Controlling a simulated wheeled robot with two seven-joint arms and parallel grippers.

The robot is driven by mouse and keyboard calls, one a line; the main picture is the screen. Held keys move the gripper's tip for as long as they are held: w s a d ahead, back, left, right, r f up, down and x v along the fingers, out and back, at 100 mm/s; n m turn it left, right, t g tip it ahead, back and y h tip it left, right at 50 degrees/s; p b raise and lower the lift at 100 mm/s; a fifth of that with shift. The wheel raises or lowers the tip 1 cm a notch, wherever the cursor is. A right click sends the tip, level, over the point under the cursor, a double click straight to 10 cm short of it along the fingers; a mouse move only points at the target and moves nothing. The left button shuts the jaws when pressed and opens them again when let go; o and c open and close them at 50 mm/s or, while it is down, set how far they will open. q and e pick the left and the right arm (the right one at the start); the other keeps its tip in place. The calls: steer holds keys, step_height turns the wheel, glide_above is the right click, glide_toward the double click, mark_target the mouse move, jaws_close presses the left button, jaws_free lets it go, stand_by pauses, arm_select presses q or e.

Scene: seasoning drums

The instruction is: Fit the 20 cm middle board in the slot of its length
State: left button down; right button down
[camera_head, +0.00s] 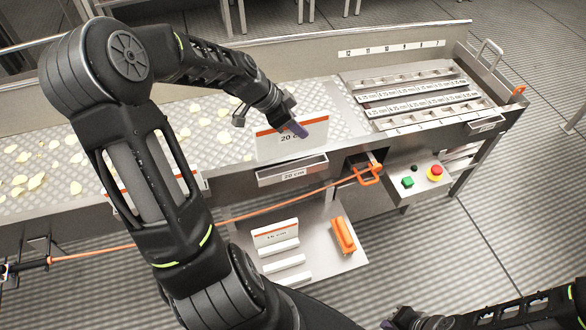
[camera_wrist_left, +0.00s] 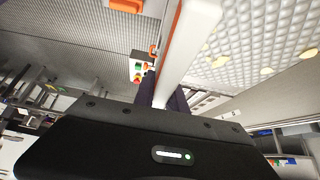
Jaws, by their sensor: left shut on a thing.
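The middle board (camera_head: 283,148) is white with an orange top edge and a "20 c…" label, partly covered by a finger. My left gripper (camera_head: 298,128) is shut on the board's top edge; the board also shows edge-on between the dark fingers in the left wrist view (camera_wrist_left: 188,40). The board stands near upright, just above or at the metal slot (camera_head: 292,172) labelled "20 cm" on the conveyor's front side. I cannot tell whether its lower edge is inside the slot. My right gripper (camera_head: 415,320) is at the bottom edge, partly cut off; its fingers cannot be made out.
Chips lie on the dimpled conveyor (camera_head: 215,120). A lower shelf (camera_head: 325,262) holds a shorter white board (camera_head: 275,233), empty-looking white racks and an orange block (camera_head: 343,235). An orange handle (camera_head: 368,175) and a control box (camera_head: 425,178) are right of the slot.

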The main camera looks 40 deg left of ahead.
mark_target(298, 151)
arm_select(q)
steer(key=shift+w+f, duration=0.15)
steer(key=shift+f, duration=0.05)
steer(key=shift+f+p, duration=0.4)
steer(key=shift+f, duration=2.35)
step_height(298, 151, down, 4)
steer(key=shift+r+p, duration=0.25)
steer(key=shift+p, duration=0.1)
steer(key=shift+f, duration=0.3)
steer(key=shift+f, duration=0.15)
steer(key=c, duration=1.4)
jaws_free()
